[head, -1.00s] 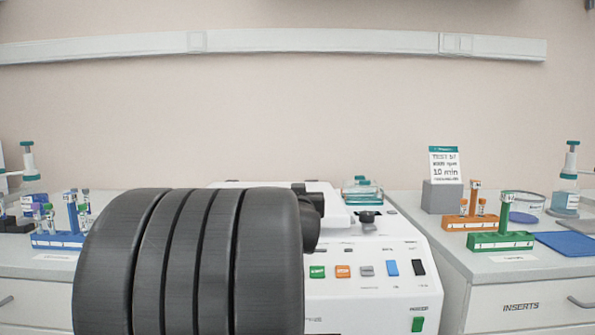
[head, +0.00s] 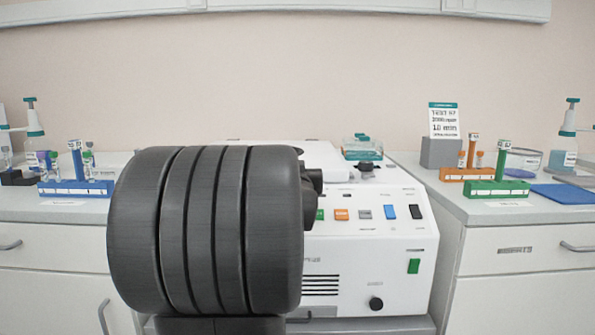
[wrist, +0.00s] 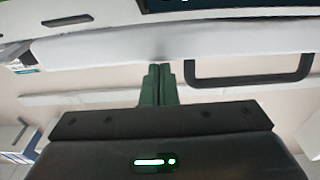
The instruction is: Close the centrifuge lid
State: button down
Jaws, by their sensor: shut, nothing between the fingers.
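The white centrifuge (head: 345,270) stands ahead in the head view, with coloured buttons on its sloped front. Part of its white lid (head: 318,158) shows at the top, beyond my dark arm, which hides most of the machine's left side. I cannot tell from the head view how far the lid is open. In the wrist view, a long white edge of the lid (wrist: 100,45) crosses the top with a black handle (wrist: 250,80) on it. My gripper (wrist: 159,72) is shut and empty, its green fingertips at or just short of that edge, left of the handle.
A blue rack (head: 75,188) stands on the left counter. Orange (head: 470,174) and green (head: 497,188) racks and a sign (head: 444,120) stand on the right counter.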

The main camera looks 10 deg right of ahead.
jog(key=shift+f+g, duration=0.3)
jog(key=shift+f, duration=1.25)
jog(key=r+p, duration=0.2)
jog(key=r, duration=0.4)
jog(key=shift+s+r+p, duration=0.2)
jog(key=shift+p, duration=0.1)
jog(key=s+f, duration=0.2)
jog(key=s+a+f, duration=0.1)
jog(key=s, duration=0.2)
jog(key=s+f, duration=0.2)
jog(key=shift+s+a+f, duration=0.15)
jog(key=shift+a+f, duration=0.15)
jog(key=shift+t, duration=0.4)
jog(key=w+r, duration=0.2)
jog(key=w+d+r, duration=0.1)
jog(key=w, duration=0.1)
jog(key=w+r, duration=0.2)
jog(key=w, duration=0.1)
jog(key=shift+d+r, duration=0.25)
jog(key=shift+r, duration=0.1)
jog(key=shift+w+f+b, duration=0.25)
jog(key=shift+f+b, duration=0.05)
jog(key=shift+f, duration=0.25)
jog(key=shift+w+f+b, duration=0.25)
jog(key=shift+f+b, duration=0.05)
jog(key=shift+f, duration=0.55)
jog(key=shift+s, duration=0.1)
